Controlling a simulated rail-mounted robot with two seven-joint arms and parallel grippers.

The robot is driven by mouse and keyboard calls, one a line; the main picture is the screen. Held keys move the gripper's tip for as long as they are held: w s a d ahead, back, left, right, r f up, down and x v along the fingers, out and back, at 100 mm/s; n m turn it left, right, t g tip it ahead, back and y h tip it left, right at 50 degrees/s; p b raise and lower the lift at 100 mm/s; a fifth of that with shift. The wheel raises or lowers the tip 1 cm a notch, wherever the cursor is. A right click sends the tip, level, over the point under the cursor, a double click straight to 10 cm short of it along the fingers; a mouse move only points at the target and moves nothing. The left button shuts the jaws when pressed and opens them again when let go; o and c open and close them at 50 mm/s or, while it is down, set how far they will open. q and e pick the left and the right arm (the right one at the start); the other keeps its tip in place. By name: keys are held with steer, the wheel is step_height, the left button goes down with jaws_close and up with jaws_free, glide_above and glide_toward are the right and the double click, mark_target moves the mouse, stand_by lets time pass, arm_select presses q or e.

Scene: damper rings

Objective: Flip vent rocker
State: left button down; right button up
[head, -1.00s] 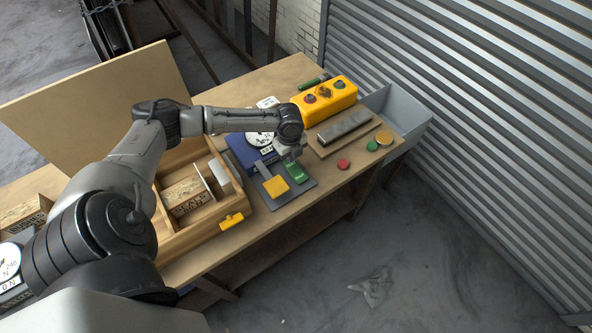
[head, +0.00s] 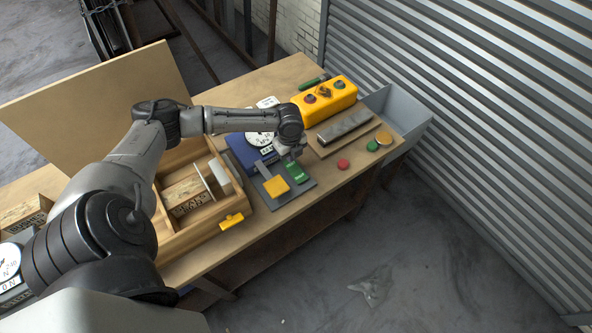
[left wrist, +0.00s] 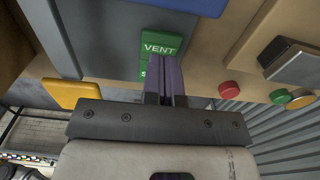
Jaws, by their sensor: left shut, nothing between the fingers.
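The green vent rocker (head: 297,172) sits on a grey plate (head: 304,189) in front of a blue gauge box (head: 243,153). In the left wrist view the rocker (left wrist: 160,44) shows the word VENT, with more lettering partly hidden behind my fingers. My left gripper (left wrist: 166,62) is shut and empty, its fingertips at the rocker's face by the lower edge of the VENT lettering. Whether they touch it I cannot tell. In the head view the left gripper (head: 293,157) is just over the rocker's back end. My right gripper is not in view.
A yellow paddle (head: 276,186) lies beside the rocker on the same plate. A wooden box (head: 205,232) with labelled blocks stands to the left. A yellow button box (head: 326,97), a metal bar (head: 345,126) and red, green and yellow discs are to the right.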

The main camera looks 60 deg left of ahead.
arm_select(q)
steer(key=shift+f, duration=0.5)
stand_by(0.3)
steer(key=shift+f+b, duration=0.35)
steer(key=shift+f, duration=0.2)
